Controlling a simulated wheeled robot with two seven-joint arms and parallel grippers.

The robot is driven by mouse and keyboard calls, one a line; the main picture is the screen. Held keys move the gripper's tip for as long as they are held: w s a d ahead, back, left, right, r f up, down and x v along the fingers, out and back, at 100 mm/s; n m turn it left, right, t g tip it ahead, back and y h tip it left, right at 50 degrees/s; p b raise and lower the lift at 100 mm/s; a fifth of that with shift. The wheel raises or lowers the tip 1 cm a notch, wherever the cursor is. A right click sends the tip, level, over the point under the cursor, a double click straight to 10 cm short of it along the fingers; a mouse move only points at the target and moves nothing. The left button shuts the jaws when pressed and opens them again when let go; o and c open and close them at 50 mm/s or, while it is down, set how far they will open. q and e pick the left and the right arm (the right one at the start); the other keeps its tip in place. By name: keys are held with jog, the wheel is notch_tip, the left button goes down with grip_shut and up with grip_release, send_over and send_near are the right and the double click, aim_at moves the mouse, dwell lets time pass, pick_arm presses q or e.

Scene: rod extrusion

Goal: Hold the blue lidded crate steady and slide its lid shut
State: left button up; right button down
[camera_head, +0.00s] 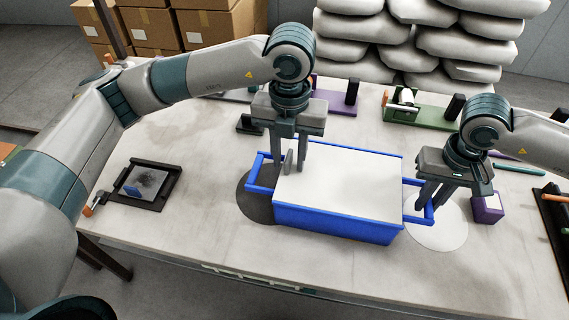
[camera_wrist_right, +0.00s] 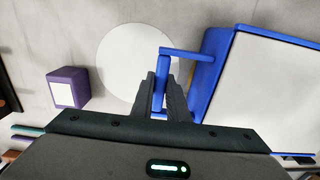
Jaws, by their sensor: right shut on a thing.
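The blue crate (camera_head: 335,226) stands on the table with a blue loop handle at each end. Its flat white lid (camera_head: 345,187) covers the top visible to me. A grey upright tab (camera_head: 289,161) stands at the lid's left end. My left gripper (camera_head: 288,165) points down over that end, its fingers apart on either side of the tab; contact is unclear. My right gripper (camera_head: 425,205) is shut on the crate's right handle (camera_head: 429,214). The right wrist view shows the handle bar (camera_wrist_right: 161,82) between the fingers, beside the crate wall (camera_wrist_right: 212,75).
A purple box (camera_head: 488,208) stands right of my right gripper. A dark tray (camera_head: 143,186) lies at the left. Green and purple fixtures (camera_head: 420,118) stand behind. A dark disc and a white disc (camera_head: 445,235) lie under the crate's ends. The front table strip is clear.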

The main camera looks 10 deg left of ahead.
pick_arm(q)
notch_tip(320, 180, up, 12)
dwell(0.6)
pick_arm(e)
jog(key=c, duration=1.2)
grip_release()
jog(key=shift+o, duration=0.2)
jog(key=shift+r+p, duration=0.8)
jog(key=shift+r, duration=2.6)
pick_arm(q)
jog(key=shift+r, duration=0.75)
pick_arm(e)
jog(key=shift+r, duration=0.2)
jog(key=shift+r, duration=1.4)
